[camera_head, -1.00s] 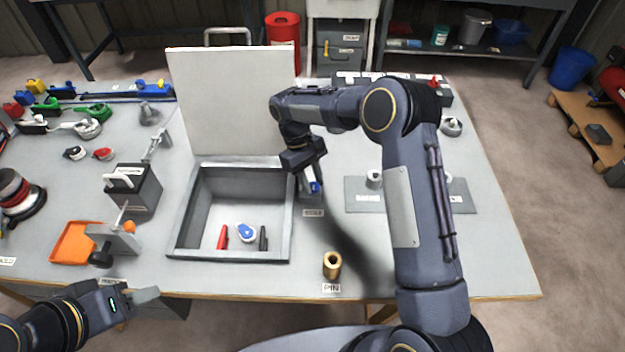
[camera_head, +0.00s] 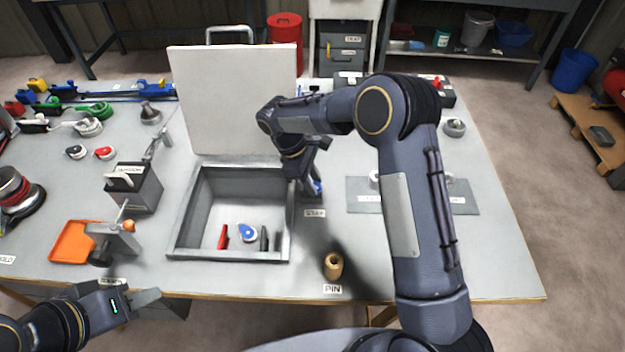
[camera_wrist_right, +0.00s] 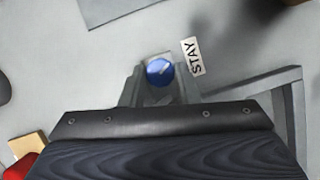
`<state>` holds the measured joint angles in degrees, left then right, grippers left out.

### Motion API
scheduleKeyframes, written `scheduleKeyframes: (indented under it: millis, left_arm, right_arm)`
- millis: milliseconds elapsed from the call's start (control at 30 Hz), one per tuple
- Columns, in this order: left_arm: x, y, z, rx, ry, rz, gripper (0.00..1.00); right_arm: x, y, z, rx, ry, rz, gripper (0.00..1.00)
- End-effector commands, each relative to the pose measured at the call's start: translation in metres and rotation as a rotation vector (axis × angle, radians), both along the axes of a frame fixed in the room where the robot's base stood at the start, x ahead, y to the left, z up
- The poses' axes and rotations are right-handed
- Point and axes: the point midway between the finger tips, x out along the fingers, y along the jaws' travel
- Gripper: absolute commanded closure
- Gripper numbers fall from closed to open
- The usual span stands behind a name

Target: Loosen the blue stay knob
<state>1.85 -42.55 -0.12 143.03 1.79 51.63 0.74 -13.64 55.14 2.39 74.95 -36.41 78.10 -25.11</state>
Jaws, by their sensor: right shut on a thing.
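The blue stay knob (camera_head: 318,187) is at the right side of the open box, beside the STAY label (camera_head: 315,213). In the right wrist view the blue knob (camera_wrist_right: 159,71) shows as a round cap with a pale mark, between the two fingers. My right gripper (camera_head: 312,184) points down at it and is shut on it; the gripper partly hides the knob in the head view. My left gripper (camera_head: 158,301) is low at the left, in front of the table edge, away from the knob. Its finger gap is unclear.
The open grey box (camera_head: 182,235) has its white lid (camera_head: 235,105) raised and holds several small items. A brass pin (camera_head: 333,265) stands at the front. An orange tray (camera_head: 72,243) and a clamp (camera_head: 122,238) are to the left. A grey mat (camera_head: 412,205) lies right.

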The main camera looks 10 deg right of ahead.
Motion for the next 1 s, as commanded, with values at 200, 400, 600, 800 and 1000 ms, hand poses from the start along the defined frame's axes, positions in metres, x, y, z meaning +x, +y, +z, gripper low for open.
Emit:
scheduleKeyframes:
  millis: [200, 400, 600, 800, 1000]
  left_arm:
    - [0.000, 0.000, 0.000, 0.000, 0.000, 0.000, 0.64]
    - [0.000, 0.000, 0.000, 0.000, 0.000, 0.000, 0.64]
    - [0.000, 0.000, 0.000, 0.000, 0.000, 0.000, 0.64]
    - [0.000, 0.000, 0.000, 0.000, 0.000, 0.000, 0.64]
    - [0.000, 0.000, -0.003, 0.000, 0.000, 0.000, 0.64]
  right_arm:
    - [0.000, 0.000, -0.001, 0.000, 0.002, 0.008, 0.94]
    - [-0.001, 0.000, -0.001, 0.000, 0.002, 0.007, 0.70]
    - [0.000, 0.000, -0.001, 0.000, 0.002, 0.006, 0.50]
    - [0.000, 0.000, 0.000, 0.000, 0.001, 0.005, 0.50]
    - [0.004, 0.007, 0.016, 0.001, -0.004, 0.007, 0.50]
